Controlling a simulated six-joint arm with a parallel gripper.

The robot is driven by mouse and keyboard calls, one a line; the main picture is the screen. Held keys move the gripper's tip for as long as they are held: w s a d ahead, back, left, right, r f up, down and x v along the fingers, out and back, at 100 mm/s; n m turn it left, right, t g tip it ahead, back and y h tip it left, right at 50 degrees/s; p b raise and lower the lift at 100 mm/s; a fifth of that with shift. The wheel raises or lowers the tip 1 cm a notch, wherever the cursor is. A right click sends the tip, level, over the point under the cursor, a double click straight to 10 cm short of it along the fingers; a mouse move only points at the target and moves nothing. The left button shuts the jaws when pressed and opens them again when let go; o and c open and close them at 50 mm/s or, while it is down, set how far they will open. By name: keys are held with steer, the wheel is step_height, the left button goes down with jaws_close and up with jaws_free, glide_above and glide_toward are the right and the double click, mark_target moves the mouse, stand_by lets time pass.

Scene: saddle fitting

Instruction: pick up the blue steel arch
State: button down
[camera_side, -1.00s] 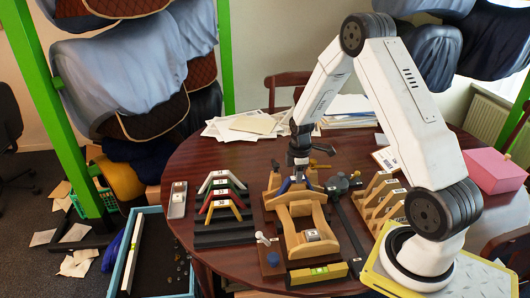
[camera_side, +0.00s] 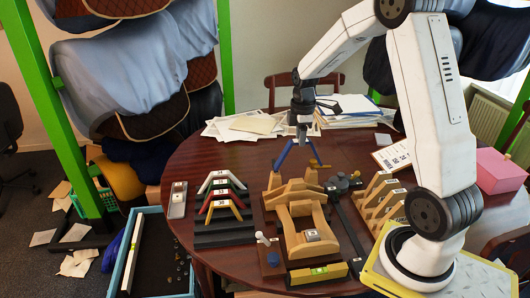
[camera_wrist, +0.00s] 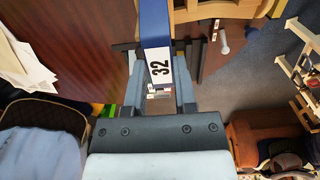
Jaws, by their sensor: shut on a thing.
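The blue steel arch (camera_side: 284,154) hangs from my gripper (camera_side: 302,132) in the side view, its two legs spread downward. It is above and behind the wooden saddle form (camera_side: 291,189) and looks clear of it. In the wrist view the blue arch (camera_wrist: 156,28) lies between my gripper's fingers (camera_wrist: 160,88), with a white label reading 32 on its top. The gripper is shut on it. The ends of its legs are partly hidden in the wrist view.
White, green, red and yellow arches (camera_side: 221,191) stand on a dark rack at left. Wooden arches (camera_side: 380,198) stand at right. A yellow level (camera_side: 318,274) lies in front, and papers (camera_side: 245,126) lie behind. A pink box (camera_side: 499,171) sits at far right.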

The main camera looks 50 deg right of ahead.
steer(key=shift+r, duration=2)
steer(key=shift+w+a, duration=0.1)
